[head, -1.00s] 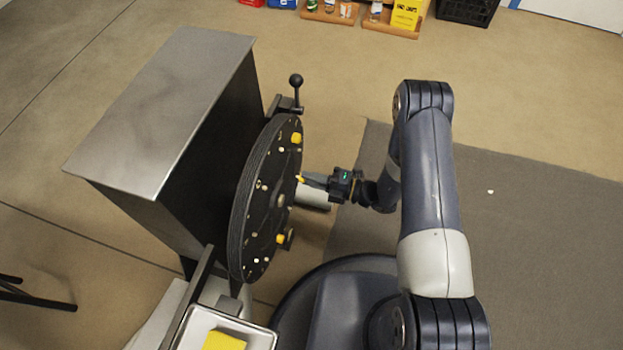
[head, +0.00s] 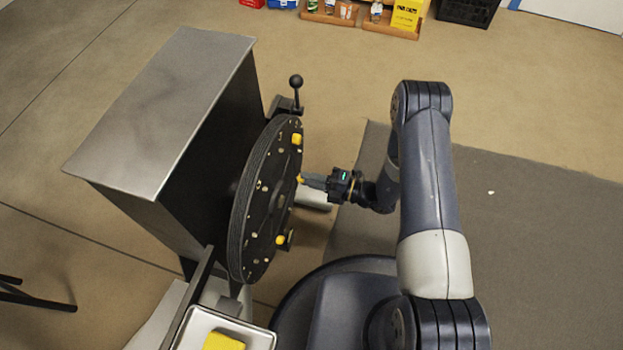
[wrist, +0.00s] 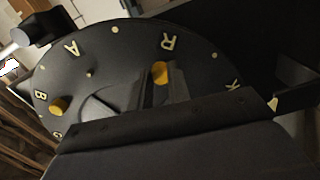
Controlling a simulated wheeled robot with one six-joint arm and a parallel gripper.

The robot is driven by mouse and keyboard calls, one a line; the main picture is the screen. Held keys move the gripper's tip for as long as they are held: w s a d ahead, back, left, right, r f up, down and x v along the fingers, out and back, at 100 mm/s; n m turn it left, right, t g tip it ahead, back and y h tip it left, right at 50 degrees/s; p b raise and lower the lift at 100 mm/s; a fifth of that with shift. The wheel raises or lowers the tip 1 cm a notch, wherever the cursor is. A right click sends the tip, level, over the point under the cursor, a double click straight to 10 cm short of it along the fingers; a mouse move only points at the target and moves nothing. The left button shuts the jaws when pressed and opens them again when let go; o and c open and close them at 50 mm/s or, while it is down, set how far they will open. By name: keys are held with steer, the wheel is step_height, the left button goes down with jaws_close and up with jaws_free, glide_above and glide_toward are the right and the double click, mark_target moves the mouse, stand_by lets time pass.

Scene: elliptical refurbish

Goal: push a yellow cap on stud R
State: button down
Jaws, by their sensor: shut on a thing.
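A large dark round disc (head: 262,215) stands upright on the machine's side, with pale letters and studs on its face. My gripper (head: 303,181) reaches its face from the right, shut on a small yellow cap (head: 299,181). In the wrist view this cap (wrist: 160,72) sits just below the letter R (wrist: 168,42), beside a dark finger. The stud behind it is hidden, and I cannot tell how far the cap is on. Other yellow caps are on the disc, one higher (head: 297,139) and one lower (head: 280,240). In the wrist view one cap (wrist: 59,105) is near B.
A metal-topped machine body (head: 165,105) stands left of the disc. A black ball-ended lever (head: 296,90) rises above it. A pale tray (head: 258,336) with a yellow block (head: 223,341) is at the bottom. Open floor lies to the right.

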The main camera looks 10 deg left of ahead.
steer(key=shift+a, duration=0.35)
stand_by(0.3)
steer(key=c, duration=1.3)
jaws_free()
steer(key=shift+o, duration=0.2)
steer(key=shift+d, duration=0.15)
steer(key=d+p, duration=0.2)
steer(key=d, duration=0.8)
steer(key=shift+s+d, duration=0.25)
steer(key=shift+s, duration=0.1)
steer(key=shift+a, duration=0.1)
steer(key=a+b, duration=0.2)
steer(key=a, duration=0.8)
steer(key=shift+w, duration=0.4)
